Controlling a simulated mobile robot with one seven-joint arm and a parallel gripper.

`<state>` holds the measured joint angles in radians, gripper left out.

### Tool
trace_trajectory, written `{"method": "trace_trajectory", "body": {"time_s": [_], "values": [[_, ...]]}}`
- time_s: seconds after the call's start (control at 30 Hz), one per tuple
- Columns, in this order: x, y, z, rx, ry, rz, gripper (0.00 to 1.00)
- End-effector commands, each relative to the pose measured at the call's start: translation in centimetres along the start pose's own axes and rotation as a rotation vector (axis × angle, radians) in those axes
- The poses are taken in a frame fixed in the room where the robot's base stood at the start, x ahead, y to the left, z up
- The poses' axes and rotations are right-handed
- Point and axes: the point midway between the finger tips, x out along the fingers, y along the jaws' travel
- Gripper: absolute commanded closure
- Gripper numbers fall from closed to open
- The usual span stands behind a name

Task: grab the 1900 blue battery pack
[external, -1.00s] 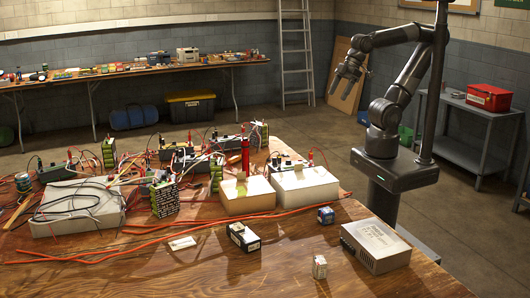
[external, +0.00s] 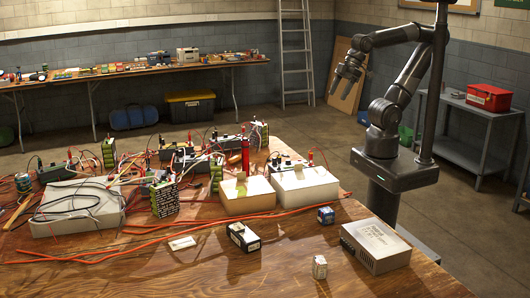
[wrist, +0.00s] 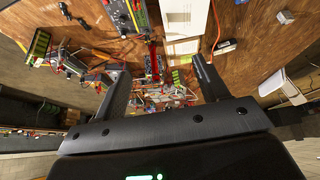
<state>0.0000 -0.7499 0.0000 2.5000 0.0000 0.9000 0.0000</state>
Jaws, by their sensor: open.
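A small blue box-shaped pack (external: 326,215) with a pale top stands on the wooden table, right of the middle. It is the only clearly blue pack on the table; its print is too small to read. I cannot make it out for sure in the wrist view. My gripper (external: 348,72) hangs in the air beyond the table's far side, well above and apart from the pack. In the wrist view my gripper (wrist: 160,66) has its two dark fingers spread wide, with nothing between them.
A dark box with a white side (external: 243,237), a small white box (external: 319,267) and a grey metal case (external: 376,245) stand near the pack. White trays (external: 303,187), red cables and wired green packs (external: 164,199) crowd the left and back.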

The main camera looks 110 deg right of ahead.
Motion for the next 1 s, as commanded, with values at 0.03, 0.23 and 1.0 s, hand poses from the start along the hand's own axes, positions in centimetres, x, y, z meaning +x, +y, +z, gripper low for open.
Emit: {"method": "trace_trajectory", "body": {"time_s": [0.03,0.23,1.0], "values": [[0.0,0.0,0.0,0.0,0.0,0.0,0.33],[0.2,-0.2,-0.3,0.0,-0.007,-0.004,0.33],[13.6,-13.3,-10.5,0.003,-0.292,-0.062,0.33]]}}
